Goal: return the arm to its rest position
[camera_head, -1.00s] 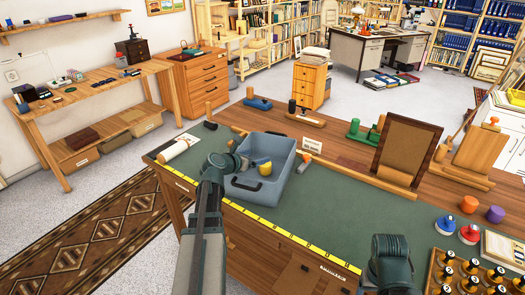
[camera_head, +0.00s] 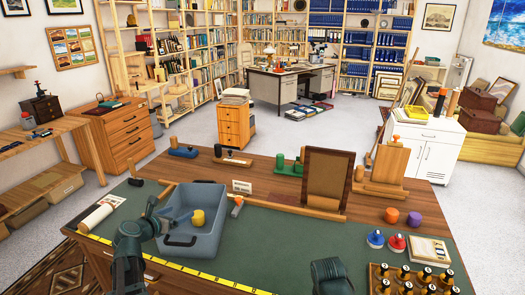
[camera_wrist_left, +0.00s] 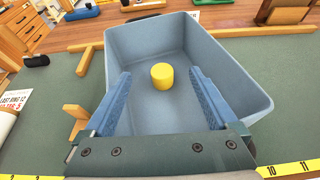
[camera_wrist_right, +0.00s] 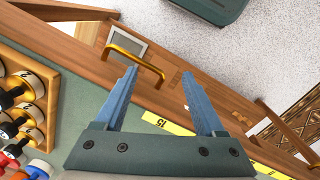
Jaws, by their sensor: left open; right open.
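My left gripper (camera_head: 172,214) is at the left side of a grey-blue bin (camera_head: 208,240) on the green bench mat. In the left wrist view its two blue fingers (camera_wrist_left: 160,84) are spread wide over the bin, with nothing between them. A yellow cylinder (camera_wrist_left: 162,76) lies on the bin's floor beyond the fingers. My right arm's wrist (camera_head: 331,280) is low at the front edge of the bench; its fingers are hidden in the head view. In the right wrist view, the right gripper (camera_wrist_right: 159,76) is open and empty, above the bench's front edge.
A framed board (camera_head: 327,184) stands behind the mat. A rack of black-topped pieces (camera_head: 376,277) is at the front right, near blue and red knobbed discs (camera_head: 397,244). A white roll (camera_head: 96,217) lies left of the bin. The mat's middle is clear.

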